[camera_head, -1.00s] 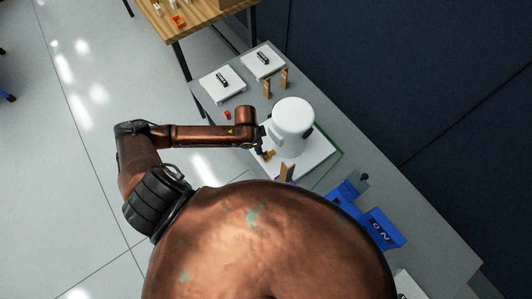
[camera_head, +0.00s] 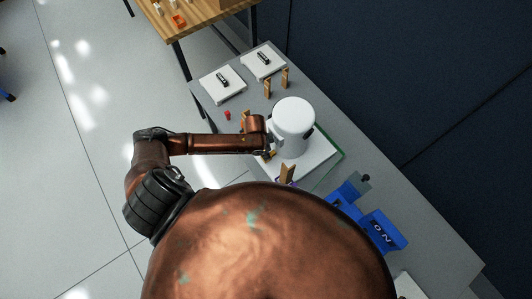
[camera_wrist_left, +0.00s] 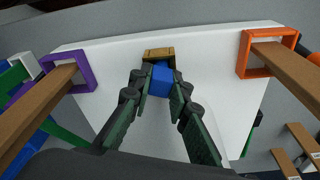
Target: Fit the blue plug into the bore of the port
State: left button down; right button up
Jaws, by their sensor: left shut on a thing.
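In the left wrist view my left gripper (camera_wrist_left: 161,85) is shut on the blue plug (camera_wrist_left: 163,75). The plug lies between the two dark green fingers, just in front of a tan, box-like block (camera_wrist_left: 158,54), which looks like the port, on a white surface. The bore is hidden behind the plug, and I cannot tell whether the plug is inside it or only near it. In the head view my left arm reaches the near left side of a white tank (camera_head: 293,122); the fingers and plug are hidden there. My right gripper is not in view.
In the wrist view a purple frame (camera_wrist_left: 68,75) and an orange frame (camera_wrist_left: 268,53) with wooden bars flank the gripper.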

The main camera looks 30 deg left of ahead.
pick_arm(q)
jog(key=shift+s+f, duration=0.1)
jog(key=shift+f, duration=0.15)
jog(key=shift+s+f, duration=0.2)
jog(key=shift+f, duration=0.1)
jog(key=c, duration=1.9)
grip_release()
jog(key=shift+f, duration=0.2)
jog(key=shift+o, duration=0.4)
jog(key=shift+f, duration=0.1)
jog(key=shift+r, duration=0.4)
notch_tip(320, 180, up, 13)
jog(key=a+p, duration=0.1)
jog(key=shift+s+p, duration=0.35)
jog(key=shift+p, duration=0.05)
